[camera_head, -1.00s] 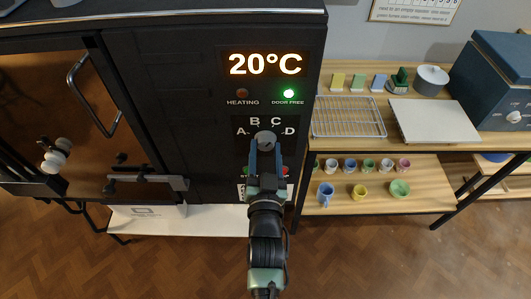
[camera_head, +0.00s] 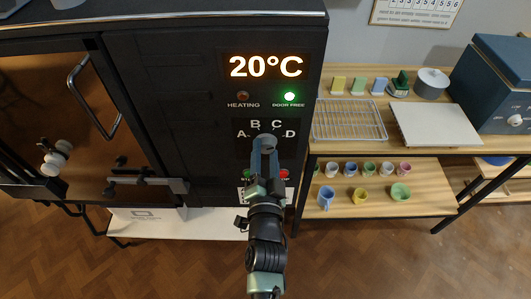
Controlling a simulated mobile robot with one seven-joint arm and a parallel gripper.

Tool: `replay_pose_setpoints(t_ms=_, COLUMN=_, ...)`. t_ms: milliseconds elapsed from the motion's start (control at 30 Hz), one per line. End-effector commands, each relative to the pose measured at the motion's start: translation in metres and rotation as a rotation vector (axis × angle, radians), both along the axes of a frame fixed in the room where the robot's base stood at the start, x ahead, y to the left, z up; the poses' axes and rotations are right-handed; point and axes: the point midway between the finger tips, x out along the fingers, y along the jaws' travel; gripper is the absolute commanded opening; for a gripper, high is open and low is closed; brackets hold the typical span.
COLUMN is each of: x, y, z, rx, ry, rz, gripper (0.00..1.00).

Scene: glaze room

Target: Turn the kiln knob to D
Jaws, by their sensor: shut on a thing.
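The kiln (camera_head: 170,80) is a dark cabinet with a control panel. Its display (camera_head: 266,66) reads 20°C, and the green DOOR FREE light (camera_head: 289,96) is lit. Below are the letters A, B, C and D around a grey knob (camera_head: 262,142). My gripper (camera_head: 264,148) is in front of the knob and shut on it. My gripper hides most of the knob, so I cannot tell which letter it points to. A green button (camera_head: 249,173) and a red button (camera_head: 284,173) show partly beside my gripper.
Right of the kiln, a wooden shelf unit holds a wire rack (camera_head: 348,119), a white slab (camera_head: 434,124) and a lidded pot (camera_head: 431,82). Several cups stand on its lower shelf (camera_head: 430,184). The kiln's door handle (camera_head: 78,85) is at the left.

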Motion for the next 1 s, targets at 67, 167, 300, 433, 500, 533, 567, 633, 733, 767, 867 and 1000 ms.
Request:
replay_pose_setpoints(t_ms=67, x=0.0, y=0.0, z=0.0, rx=0.009, ry=0.001, rz=-0.001, gripper=0.0)
replay_pose_setpoints(t_ms=167, x=0.0, y=0.0, z=0.0, rx=0.011, ry=0.001, rz=-0.001, gripper=0.0)
replay_pose_setpoints(t_ms=300, x=0.0, y=0.0, z=0.0, rx=0.011, ry=0.001, rz=-0.001, gripper=0.0)
replay_pose_setpoints(t_ms=433, x=0.0, y=0.0, z=0.0, rx=0.011, ry=0.001, rz=-0.001, gripper=0.6)
replay_pose_setpoints(t_ms=500, x=0.0, y=0.0, z=0.0, rx=0.011, ry=0.001, rz=-0.001, gripper=0.73)
replay_pose_setpoints(t_ms=533, x=0.0, y=0.0, z=0.0, rx=0.01, ry=0.001, rz=-0.001, gripper=0.78)
replay_pose_setpoints(t_ms=567, x=0.0, y=0.0, z=0.0, rx=0.01, ry=0.001, rz=-0.001, gripper=0.83)
replay_pose_setpoints(t_ms=633, x=0.0, y=0.0, z=0.0, rx=0.009, ry=0.001, rz=-0.001, gripper=0.83)
replay_pose_setpoints(t_ms=733, x=0.0, y=0.0, z=0.0, rx=0.008, ry=0.0, rz=0.0, gripper=0.83)
replay_pose_setpoints(t_ms=767, x=0.0, y=0.0, z=0.0, rx=0.008, ry=0.0, rz=0.0, gripper=0.83)
replay_pose_setpoints(t_ms=867, x=-0.001, y=0.0, z=0.0, rx=0.008, ry=0.0, rz=0.0, gripper=0.83)
replay_pose_setpoints(t_ms=1000, x=-0.01, y=0.0, z=-0.002, rx=0.007, ry=0.002, rz=-0.001, gripper=0.83)
